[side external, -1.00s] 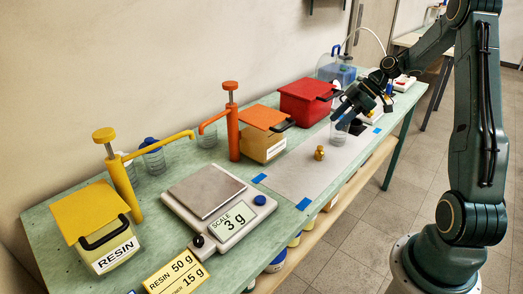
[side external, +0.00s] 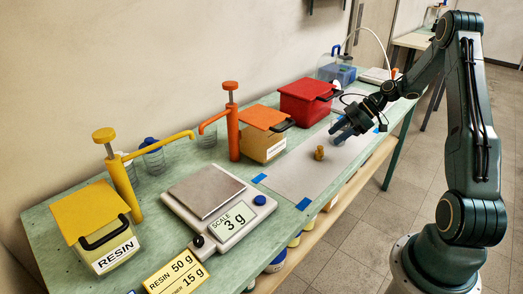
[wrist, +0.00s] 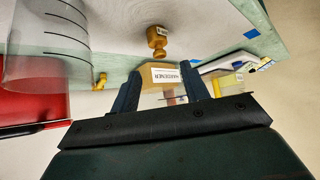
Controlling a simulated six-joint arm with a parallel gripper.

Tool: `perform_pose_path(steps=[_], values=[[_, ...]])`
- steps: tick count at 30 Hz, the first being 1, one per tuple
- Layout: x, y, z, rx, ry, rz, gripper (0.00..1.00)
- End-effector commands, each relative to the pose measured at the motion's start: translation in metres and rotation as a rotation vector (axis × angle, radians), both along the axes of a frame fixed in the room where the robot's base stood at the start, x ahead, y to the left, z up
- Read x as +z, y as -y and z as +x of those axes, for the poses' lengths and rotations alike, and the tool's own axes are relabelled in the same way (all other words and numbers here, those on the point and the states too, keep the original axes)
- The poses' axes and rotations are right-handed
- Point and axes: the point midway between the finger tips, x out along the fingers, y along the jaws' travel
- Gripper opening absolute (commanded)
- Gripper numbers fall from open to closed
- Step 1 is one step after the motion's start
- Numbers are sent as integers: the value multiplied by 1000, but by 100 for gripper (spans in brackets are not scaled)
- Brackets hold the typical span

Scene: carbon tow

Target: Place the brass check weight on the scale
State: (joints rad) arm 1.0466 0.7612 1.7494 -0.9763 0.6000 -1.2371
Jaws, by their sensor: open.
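The brass check weight (side external: 319,153) stands upright on the grey mat in the side view. It also shows in the wrist view (wrist: 157,42), a knobbed brass piece beyond and between my fingertips. My gripper (side external: 341,130) is just right of and above the weight, apart from it. Its two dark fingers (wrist: 160,82) are spread in the wrist view, with nothing held between them. The scale (side external: 222,212) is at the front left of the bench, with a bare metal plate (side external: 205,190) and a display reading 3 g.
A clear graduated cup (wrist: 45,45) is close to my gripper. An orange-lidded hardener box (side external: 264,135) and a red box (side external: 308,102) stand behind the mat (side external: 285,180). An orange pump (side external: 233,130) and a yellow pump (side external: 120,180) rise behind the scale.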

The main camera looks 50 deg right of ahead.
Motion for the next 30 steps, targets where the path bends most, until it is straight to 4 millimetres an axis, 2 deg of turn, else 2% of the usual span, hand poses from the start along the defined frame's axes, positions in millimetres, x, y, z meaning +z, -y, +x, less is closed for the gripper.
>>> perform_pose_path(steps=[6,20,30], values=[[-21,-15,15,1,-1,1,46],[-31,-22,22,-1,-1,0,46],[-57,-41,40,1,-1,1,46]])
